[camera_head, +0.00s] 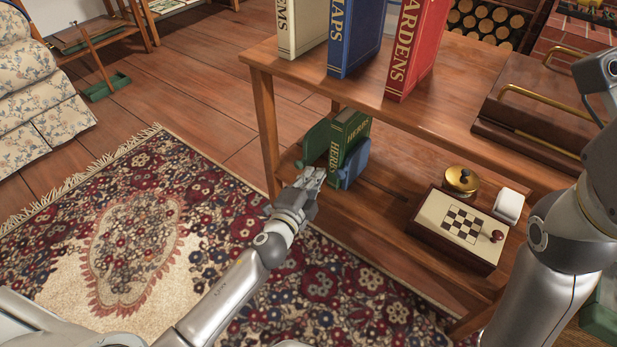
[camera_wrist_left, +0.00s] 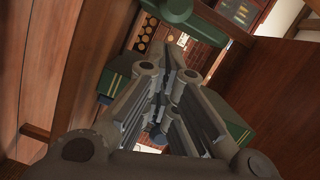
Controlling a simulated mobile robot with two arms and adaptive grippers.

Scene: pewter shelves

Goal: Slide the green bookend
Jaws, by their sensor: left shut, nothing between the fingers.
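The green bookend (camera_head: 315,143) stands on the lower shelf (camera_head: 350,221), at the left of an upright green book lettered HERBS (camera_head: 349,138). A blue bookend (camera_head: 355,166) stands at the book's right. My left gripper (camera_head: 314,176) is shut and empty, at the shelf's front edge, just in front of and below the bookend and book. Whether it touches them cannot be told. In the left wrist view the shut fingers (camera_wrist_left: 172,85) cover the middle of the book (camera_wrist_left: 232,122), and a plain green shape, likely the bookend (camera_wrist_left: 190,12), shows at the top. My right gripper is out of view.
The upper board (camera_head: 420,107) overhangs the lower shelf and carries several tall books (camera_head: 355,35) and a brown case with brass handles (camera_head: 530,110). A wooden leg (camera_head: 267,135) stands left of the bookend. A chessboard box (camera_head: 460,228) and brass pot (camera_head: 461,181) sit farther right.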

